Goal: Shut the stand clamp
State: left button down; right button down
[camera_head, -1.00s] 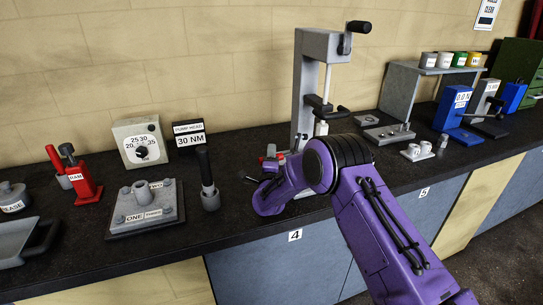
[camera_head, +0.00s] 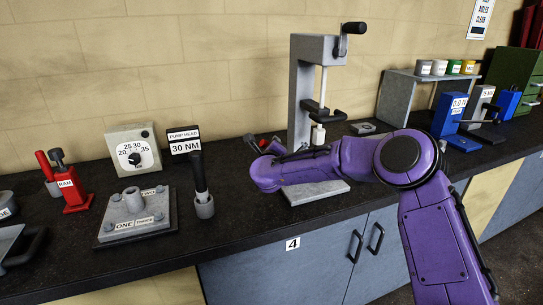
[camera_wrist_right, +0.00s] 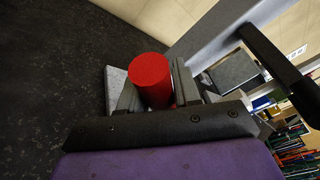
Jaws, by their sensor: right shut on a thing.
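The stand (camera_head: 303,95) is a tall grey column on a pale base plate (camera_head: 318,190), with a black crank (camera_head: 352,29) on top and a black lever (camera_head: 325,113) lower down. My right gripper (camera_head: 268,146) is at the left of the column, partly hidden by my purple arm. In the right wrist view, its two grey fingers (camera_wrist_right: 154,92) are shut on a red cylinder (camera_wrist_right: 150,76), which stands between them. Whether this cylinder belongs to the stand's clamp I cannot tell. My left gripper is not in view.
A black-gripped wrench-like tool (camera_head: 199,175) stands upright in a grey holder, left of my gripper. A gauge box (camera_head: 132,150) and a plate with bolts (camera_head: 137,215) lie further left. Blue and grey devices and a shelf (camera_head: 410,90) stand right. The bench front is clear.

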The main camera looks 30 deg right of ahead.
jog(key=shift+s+d+r+m+g+y+b, duration=0.1)
jog(key=shift+d+r+m+g+y+b, duration=0.2)
jog(key=shift+d+r+m+y, duration=0.4)
jog(key=shift+s+d+r+m+g+y+b, duration=0.15)
jog(key=shift+d+r+m+y+b, duration=0.15)
jog(key=shift+d+m, duration=0.75)
jog(key=shift+s+d+r+m+g+y+b, duration=0.1)
jog(key=shift+d+r+m+g+y+b, duration=0.35)
jog(key=shift+m, duration=0.7)
jog(key=shift+d, duration=0.15)
jog(key=c, duration=0.9)
grip_release()
jog(key=shift+s, duration=0.1)
jog(key=b+v, duration=0.3)
jog(key=v, duration=0.7)
jog(key=shift+s, duration=0.2)
